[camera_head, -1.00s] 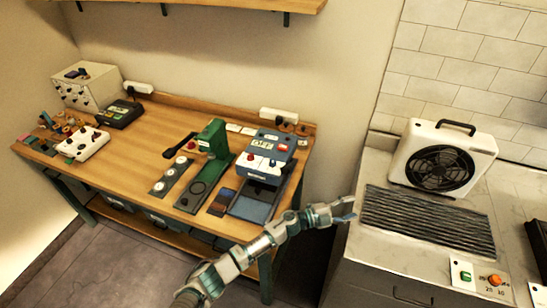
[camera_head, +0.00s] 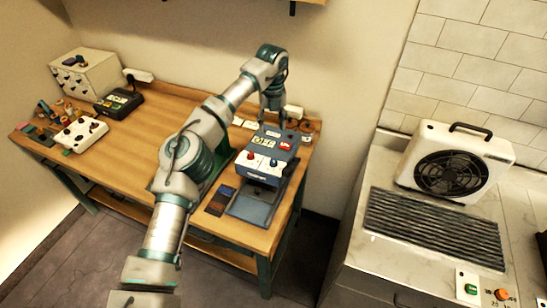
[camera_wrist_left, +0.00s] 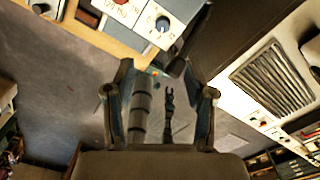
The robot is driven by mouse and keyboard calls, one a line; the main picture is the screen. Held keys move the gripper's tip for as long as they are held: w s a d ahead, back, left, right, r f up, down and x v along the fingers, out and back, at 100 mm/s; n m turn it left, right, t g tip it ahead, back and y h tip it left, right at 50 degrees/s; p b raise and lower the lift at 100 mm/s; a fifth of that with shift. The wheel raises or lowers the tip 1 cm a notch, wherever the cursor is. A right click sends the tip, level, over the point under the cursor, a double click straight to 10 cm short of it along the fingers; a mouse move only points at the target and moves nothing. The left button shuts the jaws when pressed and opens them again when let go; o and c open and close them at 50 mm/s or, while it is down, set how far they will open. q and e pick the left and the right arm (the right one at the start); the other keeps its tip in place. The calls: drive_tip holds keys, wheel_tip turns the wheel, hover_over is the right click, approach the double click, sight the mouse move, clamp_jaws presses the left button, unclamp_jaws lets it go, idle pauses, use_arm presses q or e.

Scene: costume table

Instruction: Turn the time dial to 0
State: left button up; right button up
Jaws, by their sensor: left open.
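The blue-and-white press (camera_head: 285,142) stands at the right end of the wooden bench, with an OFF label on top. Its white front has a red knob (camera_head: 251,157) and a blue knob (camera_head: 273,162). I cannot tell which is the time dial, nor read their settings. The blue knob (camera_wrist_left: 162,24) also shows at the top of the left wrist view. My left gripper (camera_head: 272,106) is open, pointing down over the press's back edge, apart from the knobs. A small dark claw (camera_wrist_left: 168,96) in the left wrist view may be my right gripper.
My left arm hides the bench's middle. A white control box (camera_head: 80,134), a black device (camera_head: 118,103) and a beige cabinet (camera_head: 86,75) stand at the left. A fan unit (camera_head: 455,160) stands on the right counter, across a gap.

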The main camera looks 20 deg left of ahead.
sight(274, 160)
use_arm(q)
wheel_tip(274, 160, down, 16)
drive_tip(key=shift+w+d+f+p, duration=0.1)
drive_tip(key=shift+d+p, duration=0.05)
drive_tip(key=shift+p, duration=0.3)
drive_tip(key=shift+d, duration=0.1)
drive_tip(key=shift+c, duration=1)
clamp_jaws()
